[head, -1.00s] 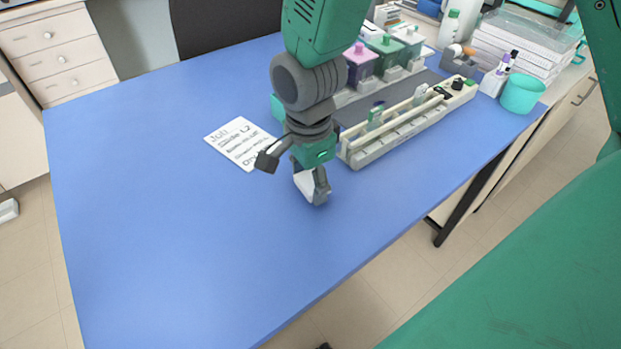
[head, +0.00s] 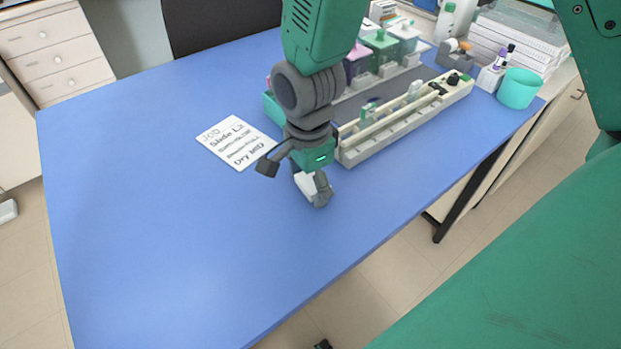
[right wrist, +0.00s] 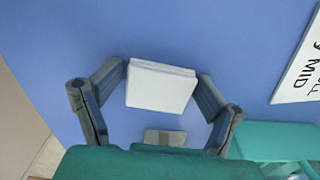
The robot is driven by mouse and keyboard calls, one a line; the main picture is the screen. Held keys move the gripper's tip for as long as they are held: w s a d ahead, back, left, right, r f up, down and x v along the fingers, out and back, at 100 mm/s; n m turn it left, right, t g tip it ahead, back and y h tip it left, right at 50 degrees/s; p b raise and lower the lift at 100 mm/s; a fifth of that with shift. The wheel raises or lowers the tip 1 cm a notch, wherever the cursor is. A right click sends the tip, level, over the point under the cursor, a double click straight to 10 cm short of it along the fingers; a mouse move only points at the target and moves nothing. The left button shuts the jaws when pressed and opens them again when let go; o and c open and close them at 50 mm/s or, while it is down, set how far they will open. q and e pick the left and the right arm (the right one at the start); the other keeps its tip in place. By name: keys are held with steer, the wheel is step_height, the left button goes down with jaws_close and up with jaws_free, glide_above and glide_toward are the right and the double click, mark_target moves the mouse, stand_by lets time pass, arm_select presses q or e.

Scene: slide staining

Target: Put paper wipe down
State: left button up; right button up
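The paper wipe, a folded white pad (right wrist: 160,88), lies between the two fingers of my right gripper in the right wrist view. My right gripper (right wrist: 163,82) has its fingers spread to either side of the wipe. The fingertips are close to the wipe's side edges, and I cannot tell whether they touch. In the head view my right gripper (head: 295,180) points down low over the blue table, fingers apart. A white part of the wipe (head: 305,186) shows beside its right finger; the rest is hidden. My left gripper is not in view.
A handwritten card (head: 236,142) lies left of the right gripper. A long cream staining rack (head: 405,121) stands behind it, with coloured jars (head: 380,50) beyond. A teal cup (head: 519,88) stands at the right. The left and front of the blue table (head: 150,220) are clear.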

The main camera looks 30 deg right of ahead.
steer(key=shift+d, duration=0.45)
steer(key=shift+r+b, duration=0.2)
steer(key=shift+b, duration=0.3)
step_height(320, 180, up, 14)
steer(key=p, duration=0.2)
steer(key=shift+d+r+p, duration=0.2)
steer(key=shift+d+p, duration=0.1)
steer(key=shift+p, duration=0.1)
steer(key=shift+w, duration=0.1)
